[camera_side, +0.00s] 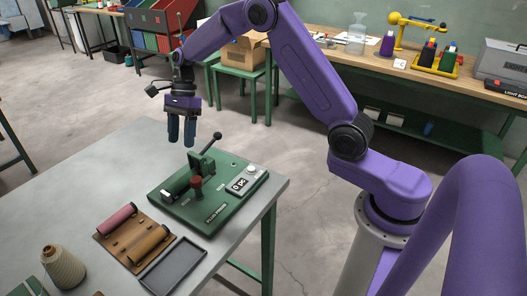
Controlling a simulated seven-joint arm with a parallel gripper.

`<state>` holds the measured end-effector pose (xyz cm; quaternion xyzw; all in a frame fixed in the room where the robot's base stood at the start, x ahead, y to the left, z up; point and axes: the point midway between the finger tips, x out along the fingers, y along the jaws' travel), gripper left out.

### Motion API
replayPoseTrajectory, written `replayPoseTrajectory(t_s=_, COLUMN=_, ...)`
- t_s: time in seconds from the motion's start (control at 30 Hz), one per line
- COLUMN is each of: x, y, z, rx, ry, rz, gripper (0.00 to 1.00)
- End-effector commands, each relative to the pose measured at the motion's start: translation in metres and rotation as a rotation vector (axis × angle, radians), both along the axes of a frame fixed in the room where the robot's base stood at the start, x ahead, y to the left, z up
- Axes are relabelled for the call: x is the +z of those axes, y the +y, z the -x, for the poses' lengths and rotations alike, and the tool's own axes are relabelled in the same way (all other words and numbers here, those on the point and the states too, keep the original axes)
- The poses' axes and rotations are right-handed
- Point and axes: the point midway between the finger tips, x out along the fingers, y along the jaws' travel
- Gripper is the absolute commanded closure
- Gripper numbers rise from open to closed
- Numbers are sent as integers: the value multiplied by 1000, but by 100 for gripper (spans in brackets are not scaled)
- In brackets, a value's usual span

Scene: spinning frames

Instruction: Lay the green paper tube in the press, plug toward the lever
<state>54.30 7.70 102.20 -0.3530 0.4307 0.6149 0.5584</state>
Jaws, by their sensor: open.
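The green press (215,212) sits near the right corner of the grey table. Its lever (209,143) is tilted up and to the right, with a black ball on its end. A dark cylinder (177,187) lies in the press, left of the lever bracket, with a pale end toward the lower left. It may be the green paper tube, but its colour and plug are too small to tell. My gripper (181,142) points down above the press, open and empty, apart from the cylinder and left of the lever.
A brown rack (133,240) holds a pink tube (117,219) and an orange-brown tube (149,244). Beside it are an empty grey tray (172,268) and a cone of yarn (63,267). A red knob (196,184) stands up on the press. The table's far left is clear.

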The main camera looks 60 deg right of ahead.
Motion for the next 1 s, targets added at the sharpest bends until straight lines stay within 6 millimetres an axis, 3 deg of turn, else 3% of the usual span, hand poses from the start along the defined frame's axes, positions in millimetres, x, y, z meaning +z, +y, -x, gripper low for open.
replayPoseTrajectory(t_s=0.13, x=6, y=10, z=12, rx=93, ry=-27, rz=7, gripper=44)
replayPoseTrajectory(t_s=0.23, x=16, y=22, z=34, rx=248, ry=-70, rz=18, gripper=44)
replayPoseTrajectory(t_s=0.53, x=43, y=51, z=130, rx=882, ry=-237, rz=42, gripper=44)
replayPoseTrajectory(t_s=0.77, x=55, y=48, z=210, rx=1381, ry=-356, rz=37, gripper=44)
replayPoseTrajectory(t_s=1.0, x=59, y=27, z=290, rx=1908, ry=-471, rz=14, gripper=44)
